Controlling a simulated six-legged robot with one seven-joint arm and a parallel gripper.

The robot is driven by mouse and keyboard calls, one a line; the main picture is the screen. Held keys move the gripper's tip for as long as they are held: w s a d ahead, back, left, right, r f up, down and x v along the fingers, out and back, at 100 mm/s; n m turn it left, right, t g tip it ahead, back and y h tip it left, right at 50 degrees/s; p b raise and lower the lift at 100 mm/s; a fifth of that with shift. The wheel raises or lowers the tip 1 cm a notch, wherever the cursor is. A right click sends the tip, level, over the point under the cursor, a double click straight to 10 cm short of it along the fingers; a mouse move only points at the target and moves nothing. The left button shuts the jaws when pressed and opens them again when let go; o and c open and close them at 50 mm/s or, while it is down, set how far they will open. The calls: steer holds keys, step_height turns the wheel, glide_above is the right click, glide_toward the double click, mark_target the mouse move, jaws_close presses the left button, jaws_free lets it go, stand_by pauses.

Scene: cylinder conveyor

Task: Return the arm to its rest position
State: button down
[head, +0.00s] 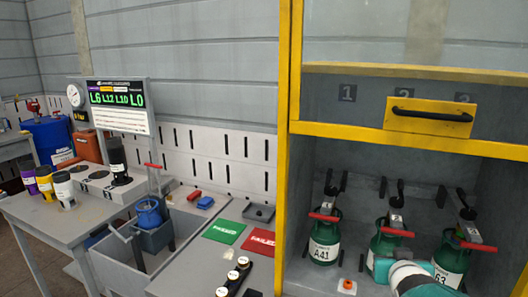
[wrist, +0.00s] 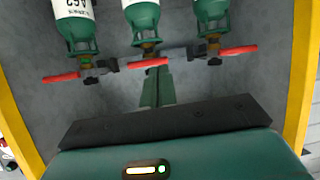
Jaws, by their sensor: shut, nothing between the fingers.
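My gripper (wrist: 157,84) shows in the wrist view with its two green fingers together and nothing between them. Its fingertips point at the middle green cylinder (wrist: 143,18), just below that cylinder's red handle (wrist: 143,63) in the picture; I cannot tell whether they touch anything. In the head view my white and teal arm (head: 412,277) reaches in at the lower right, in front of the cylinders; the fingertips cannot be made out there. The green cylinders stand in the bay: one labelled A41 (head: 323,250) at left, a middle one (head: 384,242), and one ending in 63 (head: 447,264) at right.
A yellow frame (head: 284,150) edges the bay, with a raised panel and yellow handle plate (head: 430,118) above. Left are a bench with green and red mats (head: 224,232), a grey bin (head: 130,262) and a table with cups (head: 64,190). Some floor shows at far left.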

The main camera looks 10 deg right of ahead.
steer(key=s+a+n+g+y, duration=0.2)
steer(key=s+a, duration=0.5)
steer(key=a, duration=0.4)
steer(key=s+a+n+g+y, duration=0.2)
steer(key=s+a, duration=0.5)
steer(key=a, duration=0.4)
steer(key=shift+g+y, duration=0.7)
steer(key=shift+g, duration=0.4)
steer(key=shift+s+d+r, duration=0.1)
